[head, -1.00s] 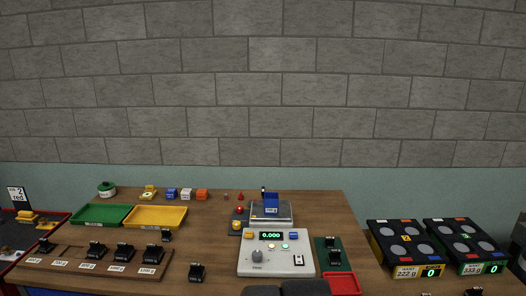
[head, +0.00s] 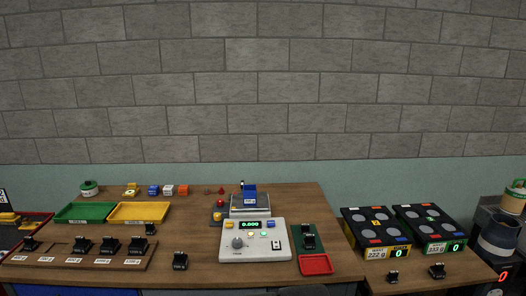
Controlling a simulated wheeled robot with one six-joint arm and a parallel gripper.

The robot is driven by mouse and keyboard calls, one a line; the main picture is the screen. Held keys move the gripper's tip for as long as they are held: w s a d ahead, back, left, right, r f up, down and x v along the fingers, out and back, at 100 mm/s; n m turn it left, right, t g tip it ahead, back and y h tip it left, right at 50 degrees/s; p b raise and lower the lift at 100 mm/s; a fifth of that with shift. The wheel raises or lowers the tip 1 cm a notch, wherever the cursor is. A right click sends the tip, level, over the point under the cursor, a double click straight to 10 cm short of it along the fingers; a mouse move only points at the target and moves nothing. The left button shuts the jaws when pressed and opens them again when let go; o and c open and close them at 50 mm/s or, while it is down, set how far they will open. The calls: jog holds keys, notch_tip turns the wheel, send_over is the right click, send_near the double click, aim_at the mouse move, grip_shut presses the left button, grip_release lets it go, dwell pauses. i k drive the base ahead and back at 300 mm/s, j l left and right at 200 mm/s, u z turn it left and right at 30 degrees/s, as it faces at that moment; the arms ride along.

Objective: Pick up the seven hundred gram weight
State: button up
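Several black weights stand on the table. On the wooden rack (head: 152,256) at the front left are weights at the far left (head: 29,243), the middle (head: 82,245), right of the middle (head: 110,245) and the right end (head: 137,246). One rack place is empty. Another black weight (head: 180,260) stands right of the rack, and a smaller one (head: 150,229) stands behind it. More black weights stand on a dark green mat (head: 309,256) and at the front right (head: 393,276), (head: 437,271). Their labels are too small to read, so I cannot tell which is seven hundred grams. My gripper is not in view.
A blue block (head: 249,191) sits on the scale (head: 266,205), behind the grey control panel (head: 270,252). Green (head: 80,213) and yellow (head: 139,212) trays lie at the left, and a red tray (head: 315,264) at the front. Black multi-pad units (head: 371,222), (head: 425,214) stand right.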

aim_at(180, 261)
jog(key=k+l, duration=0.1)
jog(key=j, duration=0.15)
jog(key=k+l, duration=0.3)
jog(key=k+j, duration=0.15)
jog(key=j, duration=0.3)
jog(key=l, duration=0.25)
jog(key=i+j+u, duration=0.2)
jog(key=i+j, duration=0.25)
jog(key=i+j+u, duration=0.2)
jog(key=i+j, duration=0.15)
jog(key=i+j+u, duration=0.25)
jog(key=i, duration=0.35)
